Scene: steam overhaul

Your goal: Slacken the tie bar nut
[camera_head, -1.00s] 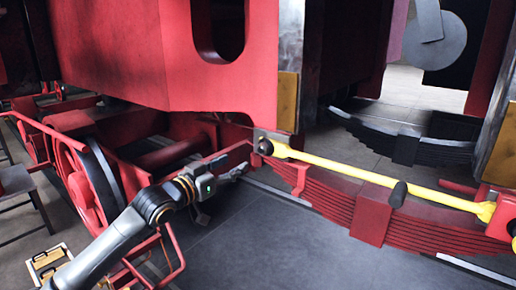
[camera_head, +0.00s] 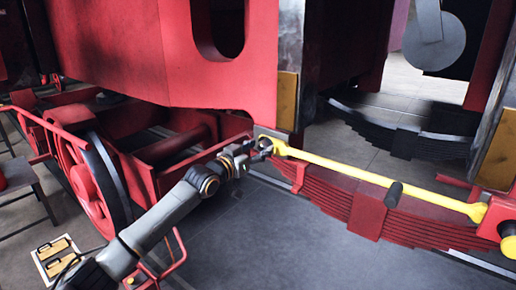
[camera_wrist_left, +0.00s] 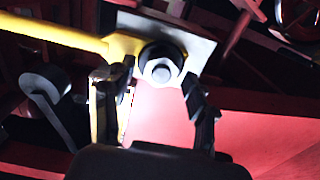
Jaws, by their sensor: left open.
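The yellow tie bar (camera_head: 370,176) runs from a steel bracket at its left end down to a red block at its right. A nut with a dark collar (camera_head: 266,144) sits at the bar's left end. In the left wrist view the nut (camera_wrist_left: 161,72) is a pale hexagon in a black ring, against a grey plate (camera_wrist_left: 195,45). My left gripper (camera_head: 262,150) is close to this nut. Its two fingers (camera_wrist_left: 160,100) are apart, one on each side below the nut, with nothing seen between them. My right gripper is out of view.
A red spoked wheel (camera_head: 88,185) and red frame stand at left. A tray with yellow pieces (camera_head: 57,258) lies on the floor. Open floor lies below the spring.

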